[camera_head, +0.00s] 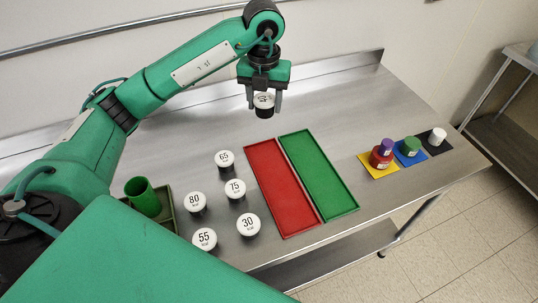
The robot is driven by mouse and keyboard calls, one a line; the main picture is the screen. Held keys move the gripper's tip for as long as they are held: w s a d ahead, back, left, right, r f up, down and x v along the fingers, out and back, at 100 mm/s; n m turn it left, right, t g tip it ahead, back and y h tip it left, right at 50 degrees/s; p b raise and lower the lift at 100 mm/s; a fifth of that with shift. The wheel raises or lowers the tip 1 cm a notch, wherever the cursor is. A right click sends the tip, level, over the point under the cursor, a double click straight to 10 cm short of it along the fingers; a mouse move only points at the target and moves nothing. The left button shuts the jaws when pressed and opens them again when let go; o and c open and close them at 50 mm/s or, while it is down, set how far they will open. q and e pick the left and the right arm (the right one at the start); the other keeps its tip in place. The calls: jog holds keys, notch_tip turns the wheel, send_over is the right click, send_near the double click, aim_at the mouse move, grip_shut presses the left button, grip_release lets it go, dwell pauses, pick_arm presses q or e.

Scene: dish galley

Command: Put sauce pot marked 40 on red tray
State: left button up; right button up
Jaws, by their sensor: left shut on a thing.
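My left gripper (264,98) points down and is shut on a small dark pot with a white lid (264,102). The number on this lid is too small and tilted to read for certain. The gripper holds the pot beyond the far end of the red tray (280,187), seemingly above the table. The red tray is empty and lies left of the green tray (318,173). Other white-lidded pots stand left of the red tray, marked 65 (224,158), 75 (235,188), 80 (195,200), 30 (248,224) and 55 (204,238). My right gripper is not in view.
A green cup (143,197) stands in a dark green tray at the left. Yellow, blue and black mats lie at the right, with a red jar (381,158) bearing a purple piece, a green jar (410,146) and a white piece (437,136). A wall is behind.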

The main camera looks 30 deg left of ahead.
pick_arm(q)
jog(key=p, duration=0.3)
send_over(265, 156)
notch_tip(265, 156, down, 13)
jog(key=shift+d+r, duration=0.1)
notch_tip(265, 156, down, 3)
jog(key=shift+f+p, duration=0.1)
jog(key=shift+p, duration=0.2)
jog(key=shift+f, duration=0.4)
jog(key=shift+f, duration=0.2)
jog(key=o, duration=1)
jog(key=shift+r, duration=0.1)
